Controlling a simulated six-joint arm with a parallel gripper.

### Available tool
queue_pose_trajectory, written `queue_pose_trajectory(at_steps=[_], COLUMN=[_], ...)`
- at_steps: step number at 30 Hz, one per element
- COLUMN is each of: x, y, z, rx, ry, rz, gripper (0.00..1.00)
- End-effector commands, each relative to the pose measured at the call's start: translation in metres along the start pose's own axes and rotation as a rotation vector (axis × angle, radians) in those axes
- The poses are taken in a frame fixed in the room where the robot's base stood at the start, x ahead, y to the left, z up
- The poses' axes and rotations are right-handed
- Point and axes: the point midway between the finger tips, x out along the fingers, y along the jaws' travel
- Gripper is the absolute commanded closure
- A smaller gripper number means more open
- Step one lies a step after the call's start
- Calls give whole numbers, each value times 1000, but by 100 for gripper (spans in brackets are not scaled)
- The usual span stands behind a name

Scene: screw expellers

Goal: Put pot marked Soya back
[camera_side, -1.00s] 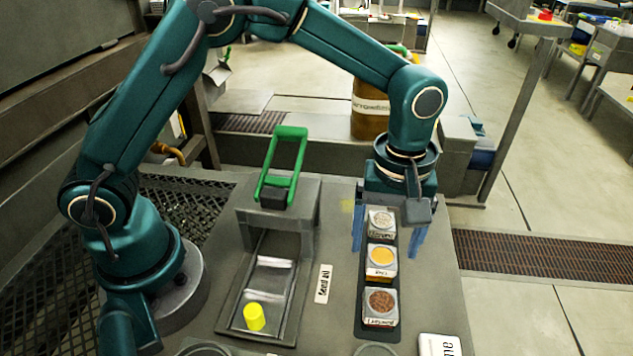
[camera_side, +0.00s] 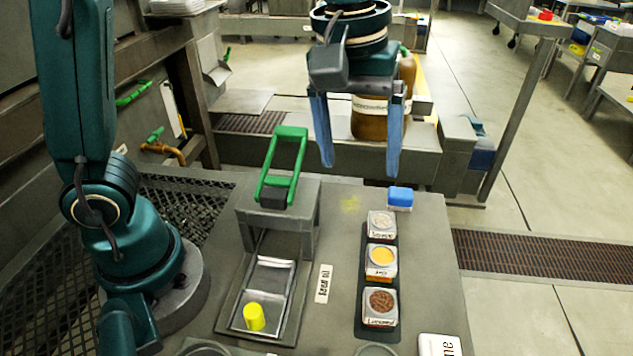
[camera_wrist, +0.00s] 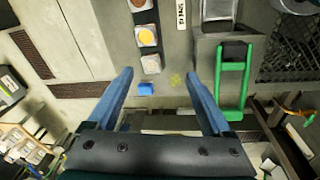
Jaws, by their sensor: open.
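Three square pots stand in a row in a dark tray (camera_side: 361,318) in the side view. The far pot (camera_side: 381,224) has pale grains and a small label that seems to read Soya. It sits upright in the tray's far slot. My gripper (camera_side: 360,168) is open and empty, raised above the bench's far edge, clear of the pots. In the wrist view the pale pot (camera_wrist: 151,64) lies just beyond the fingertips.
A blue block (camera_side: 400,197) sits just beyond the tray's far end. Left of the tray stand a grey press with a green handle (camera_side: 283,165) and a channel holding a yellow cylinder (camera_side: 254,317). A brown jar (camera_side: 369,120) stands behind the gripper.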

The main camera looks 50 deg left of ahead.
Motion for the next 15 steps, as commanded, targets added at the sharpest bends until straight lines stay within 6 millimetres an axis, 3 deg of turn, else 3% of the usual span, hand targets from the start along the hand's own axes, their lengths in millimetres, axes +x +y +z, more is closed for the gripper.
queue_pose_trajectory(at_steps=[7, 15], x=[-16, 0], y=[-62, -110], z=[16, 41], rx=[244, 481], ry=[147, 307], rz=[78, 81], gripper=[16, 16])
